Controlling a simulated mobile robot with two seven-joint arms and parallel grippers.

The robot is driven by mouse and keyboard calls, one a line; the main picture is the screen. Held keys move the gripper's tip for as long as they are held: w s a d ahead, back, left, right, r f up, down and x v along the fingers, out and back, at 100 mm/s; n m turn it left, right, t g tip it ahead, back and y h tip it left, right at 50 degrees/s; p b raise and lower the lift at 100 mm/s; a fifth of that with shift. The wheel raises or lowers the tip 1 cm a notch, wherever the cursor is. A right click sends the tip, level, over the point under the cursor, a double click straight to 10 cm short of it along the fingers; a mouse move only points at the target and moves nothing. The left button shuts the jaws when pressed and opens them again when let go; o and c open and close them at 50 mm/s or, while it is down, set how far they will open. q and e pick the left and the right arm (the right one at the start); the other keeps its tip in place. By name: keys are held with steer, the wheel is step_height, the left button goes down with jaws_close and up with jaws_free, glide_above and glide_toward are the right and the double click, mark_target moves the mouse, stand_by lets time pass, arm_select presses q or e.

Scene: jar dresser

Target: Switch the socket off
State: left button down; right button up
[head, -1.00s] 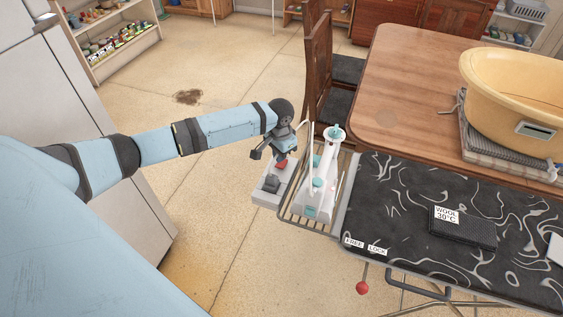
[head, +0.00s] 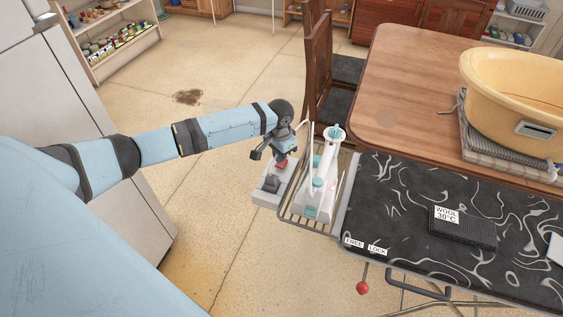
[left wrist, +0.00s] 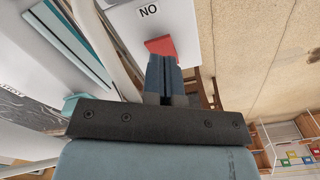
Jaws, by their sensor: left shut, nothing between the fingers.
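The socket (head: 264,197) is a pale grey strip beside the wire rack at the left end of the ironing board. A dark plug (head: 270,184) sits in its near part. A red switch (head: 281,164) shows at its far part, and also in the left wrist view (left wrist: 160,46), beside a label that reads "NO" there. My left gripper (head: 279,157) is over the switch. In the left wrist view its fingers (left wrist: 161,65) are shut with nothing between them, and their tips are at the red switch. I cannot tell whether they press it. My right gripper is not in view.
A white and teal iron (head: 319,186) stands on the wire rack (head: 293,214), close right of my left gripper. The dark patterned ironing board (head: 405,205) extends right. A wooden chair (head: 318,60) and table (head: 415,75) stand behind. Floor left of the socket is clear.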

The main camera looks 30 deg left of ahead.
mark_target(280, 165)
arm_select(q)
steer(key=shift+f, duration=0.55)
steer(key=shift+f+b, duration=0.3)
steer(key=shift+f, duration=0.5)
stand_by(0.5)
step_height(280, 165, up, 3)
steer(key=p, duration=0.4)
steer(key=shift+r, duration=0.2)
steer(key=shift+r+p, duration=0.6)
steer(key=shift+p, duration=0.1)
steer(key=shift+r+p, duration=0.65)
steer(key=shift+p, duration=0.05)
steer(key=shift+r+p, duration=0.6)
steer(key=shift+p, duration=0.15)
steer(key=shift+f, duration=0.1)
